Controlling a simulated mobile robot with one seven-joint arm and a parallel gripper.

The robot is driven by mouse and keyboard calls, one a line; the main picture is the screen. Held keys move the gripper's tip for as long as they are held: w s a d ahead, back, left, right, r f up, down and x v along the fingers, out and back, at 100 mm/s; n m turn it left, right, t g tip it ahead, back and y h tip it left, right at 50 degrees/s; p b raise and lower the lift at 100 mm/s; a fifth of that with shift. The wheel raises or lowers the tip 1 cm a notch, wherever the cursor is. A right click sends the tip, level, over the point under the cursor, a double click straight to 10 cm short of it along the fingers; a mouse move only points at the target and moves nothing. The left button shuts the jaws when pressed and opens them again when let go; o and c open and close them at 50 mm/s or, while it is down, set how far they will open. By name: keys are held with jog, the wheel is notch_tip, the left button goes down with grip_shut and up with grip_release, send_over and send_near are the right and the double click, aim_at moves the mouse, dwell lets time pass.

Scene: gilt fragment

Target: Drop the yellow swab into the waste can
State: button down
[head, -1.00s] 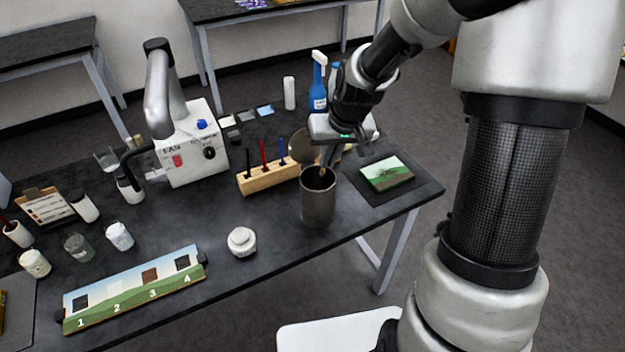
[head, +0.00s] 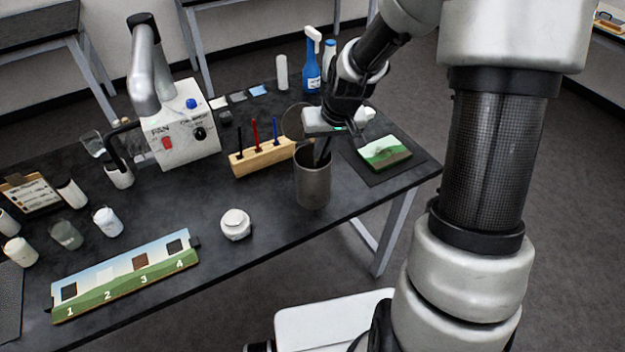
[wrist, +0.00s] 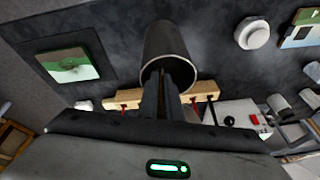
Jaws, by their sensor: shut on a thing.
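The waste can (head: 313,185) is a grey metal cylinder standing upright near the table's front edge. In the wrist view the can (wrist: 168,38) lies straight ahead of the fingers. My gripper (head: 319,158) points down at the can's mouth, with its fingertips at or just inside the rim. In the wrist view my gripper (wrist: 161,80) has its fingers close together, overlapping the can's opening. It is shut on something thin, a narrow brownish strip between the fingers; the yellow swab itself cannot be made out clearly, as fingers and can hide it.
A wooden block with coloured sticks (head: 264,158) stands just left of the can. A green picture panel (head: 384,152) lies on a dark mat to the right. A white jar (head: 236,224) stands front left. A blue spray bottle (head: 313,65) stands behind the arm.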

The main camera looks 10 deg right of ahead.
jog(key=c, duration=1.9)
grip_release()
jog(key=shift+o, duration=0.2)
jog(key=shift+r, duration=0.1)
jog(key=v, duration=1.7)
jog(key=shift+a+r, duration=0.15)
jog(key=shift+r, duration=0.05)
